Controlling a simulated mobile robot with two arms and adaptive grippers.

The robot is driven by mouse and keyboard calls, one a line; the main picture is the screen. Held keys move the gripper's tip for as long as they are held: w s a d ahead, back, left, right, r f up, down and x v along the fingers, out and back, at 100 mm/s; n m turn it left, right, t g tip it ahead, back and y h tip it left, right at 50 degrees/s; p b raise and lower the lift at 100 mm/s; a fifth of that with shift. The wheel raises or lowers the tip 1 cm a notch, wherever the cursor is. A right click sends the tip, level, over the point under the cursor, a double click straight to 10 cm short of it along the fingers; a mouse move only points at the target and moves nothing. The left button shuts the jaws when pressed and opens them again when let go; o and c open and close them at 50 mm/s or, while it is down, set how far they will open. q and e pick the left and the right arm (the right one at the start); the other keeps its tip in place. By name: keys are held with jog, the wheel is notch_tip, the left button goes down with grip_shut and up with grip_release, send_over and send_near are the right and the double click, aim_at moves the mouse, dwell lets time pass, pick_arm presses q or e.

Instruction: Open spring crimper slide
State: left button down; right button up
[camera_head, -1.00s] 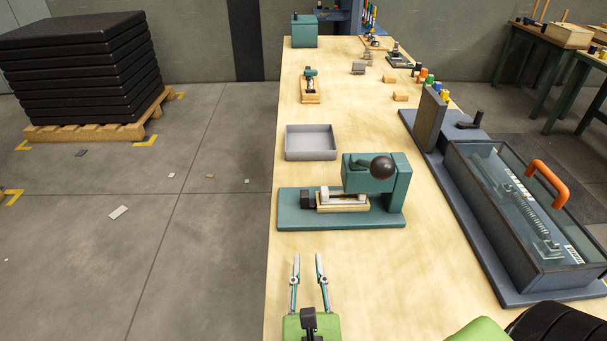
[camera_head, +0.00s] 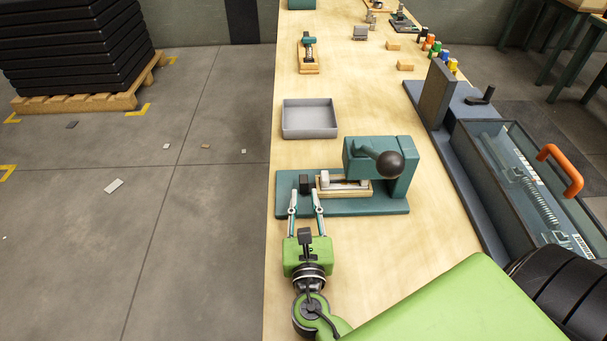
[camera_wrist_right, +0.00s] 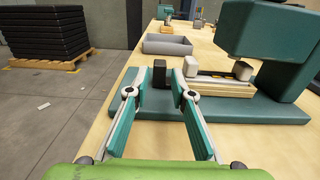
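The teal spring crimper (camera_head: 400,165) stands on its flat base plate on the bench, with an upright head and a black ball lever (camera_head: 389,165). Its slide (camera_head: 344,187) is a pale wooden tray carrying light blocks, low beside the head; it also shows in the right wrist view (camera_wrist_right: 222,89). A black block knob (camera_head: 305,182) stands at the slide's left end. My right gripper (camera_head: 304,192) is open, its fingertips at the knob's near side; in the right wrist view the knob (camera_wrist_right: 159,75) appears between the fingertips (camera_wrist_right: 159,83). Contact cannot be told. My left gripper is not in view.
An empty grey tray (camera_head: 310,134) sits behind the crimper. A clear-lidded case with an orange handle (camera_head: 561,170) and an upright dark panel (camera_head: 437,94) stand to the right. Small wooden blocks (camera_head: 405,66) and coloured pegs lie farther back. The bench's left edge is close.

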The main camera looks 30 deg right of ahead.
aim_at(304, 184)
jog(key=p+x, duration=0.1)
jog(key=x, duration=0.6)
